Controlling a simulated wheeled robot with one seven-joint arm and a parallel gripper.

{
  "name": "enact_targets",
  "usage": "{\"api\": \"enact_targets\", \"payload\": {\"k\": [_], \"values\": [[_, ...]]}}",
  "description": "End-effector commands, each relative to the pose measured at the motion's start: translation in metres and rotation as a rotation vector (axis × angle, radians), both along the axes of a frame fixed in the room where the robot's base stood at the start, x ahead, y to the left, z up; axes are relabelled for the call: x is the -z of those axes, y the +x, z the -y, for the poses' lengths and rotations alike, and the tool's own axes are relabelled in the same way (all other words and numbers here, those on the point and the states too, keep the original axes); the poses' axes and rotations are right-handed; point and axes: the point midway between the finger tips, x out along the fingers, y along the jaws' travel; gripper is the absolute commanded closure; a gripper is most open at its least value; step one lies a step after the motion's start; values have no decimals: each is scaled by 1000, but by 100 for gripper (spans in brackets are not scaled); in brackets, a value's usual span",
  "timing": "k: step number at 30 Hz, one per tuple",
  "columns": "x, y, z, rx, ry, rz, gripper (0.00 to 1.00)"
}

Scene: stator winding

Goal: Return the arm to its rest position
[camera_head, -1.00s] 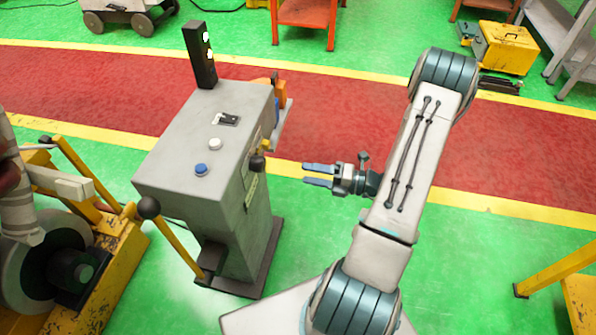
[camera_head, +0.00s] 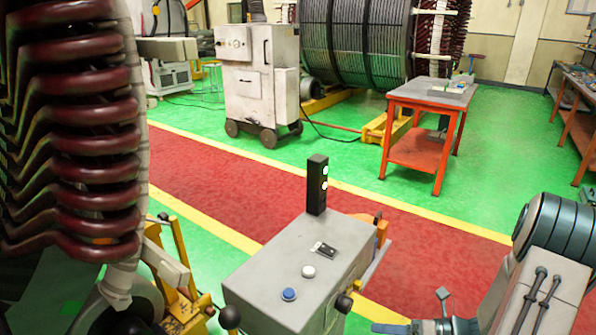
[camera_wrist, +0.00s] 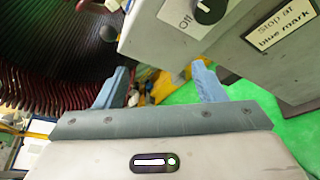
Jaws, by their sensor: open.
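My arm (camera_head: 530,300) shows at the lower right of the head view, to the right of a grey control pedestal. My gripper (camera_head: 388,328) is at the bottom edge there, cut off by the frame. In the wrist view my gripper (camera_wrist: 160,76) has its two blue fingers spread apart, with nothing held between them. The control pedestal (camera_head: 262,272) has a blue button (camera_head: 288,294), a white button (camera_head: 308,272) and a black light post (camera_head: 317,185). In the wrist view the pedestal's side (camera_wrist: 275,75) is close at the upper right, with a black knob (camera_wrist: 208,10) and labels.
The stator with dark red coils (camera_head: 85,130) fills the left of the head view. Behind are a white wheeled cabinet (camera_head: 258,80), an orange table (camera_head: 425,100) and a large drum (camera_head: 350,45). The red walkway (camera_head: 430,245) is clear.

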Motion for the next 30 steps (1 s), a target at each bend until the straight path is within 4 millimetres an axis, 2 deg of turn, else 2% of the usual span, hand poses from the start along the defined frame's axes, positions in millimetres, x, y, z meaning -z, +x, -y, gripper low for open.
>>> {"api": "enact_targets", "payload": {"k": [1,6,12,21,30], "values": [[-14,-5,-11,-86,-72,66,37],[-42,-28,-39,-374,-289,294,37],[-70,-55,-58,-723,-514,585,37],[-110,-88,-66,-1267,-792,1047,37],[-156,-104,-62,-1825,-1013,1505,37]]}}
